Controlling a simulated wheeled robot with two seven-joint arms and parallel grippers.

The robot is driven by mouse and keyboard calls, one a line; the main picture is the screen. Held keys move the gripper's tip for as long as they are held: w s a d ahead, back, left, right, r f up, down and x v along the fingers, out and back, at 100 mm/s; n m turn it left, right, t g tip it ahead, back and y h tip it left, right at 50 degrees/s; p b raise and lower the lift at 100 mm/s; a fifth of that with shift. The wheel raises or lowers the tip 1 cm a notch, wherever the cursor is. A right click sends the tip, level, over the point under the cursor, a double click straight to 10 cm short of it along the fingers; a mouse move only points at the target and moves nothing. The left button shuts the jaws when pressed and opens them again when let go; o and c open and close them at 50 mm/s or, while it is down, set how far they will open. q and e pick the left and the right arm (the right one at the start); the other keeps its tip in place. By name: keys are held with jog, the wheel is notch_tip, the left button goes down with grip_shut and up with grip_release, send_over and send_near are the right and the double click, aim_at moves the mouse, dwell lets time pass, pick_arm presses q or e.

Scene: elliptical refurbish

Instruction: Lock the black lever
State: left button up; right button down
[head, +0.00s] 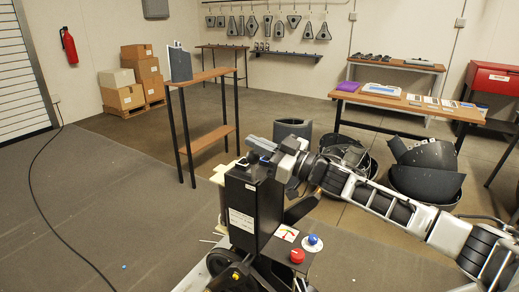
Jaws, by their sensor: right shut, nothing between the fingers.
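A black upright machine housing (252,209) with a white label stands at the lower centre of the head view. My right arm comes in from the right, and its gripper (262,147) is at the top of this housing. The gripper is shut, and I see nothing held in it. A black bar-like part (300,209) sticks out to the right of the housing; I cannot tell if it is the black lever or whether it is locked. The gripper and wrist hide part of the housing's top. My left gripper is not in view.
A red knob (297,256) and a blue knob (312,240) sit low beside the housing. A narrow wooden shelf (207,139) stands behind it. Dark curved covers (427,179) lie at the right.

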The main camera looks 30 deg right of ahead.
aim_at(257, 157)
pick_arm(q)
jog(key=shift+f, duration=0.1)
pick_arm(e)
jog(key=shift+d+f, duration=0.25)
jog(key=shift+f, duration=0.7)
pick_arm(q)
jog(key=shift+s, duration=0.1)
pick_arm(e)
notch_tip(257, 157, down, 3)
jog(key=shift+b, duration=0.75)
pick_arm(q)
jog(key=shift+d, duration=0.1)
pick_arm(e)
jog(key=shift+a+r+p, duration=0.1)
jog(key=shift+r+p, duration=0.4)
jog(key=shift+p, duration=0.2)
pick_arm(q)
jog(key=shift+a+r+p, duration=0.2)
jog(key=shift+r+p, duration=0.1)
jog(key=shift+p, duration=0.5)
pick_arm(e)
jog(key=s+d+r, duration=0.1)
jog(key=s+d, duration=0.3)
jog(key=s, duration=0.4)
jog(key=shift+d, duration=0.4)
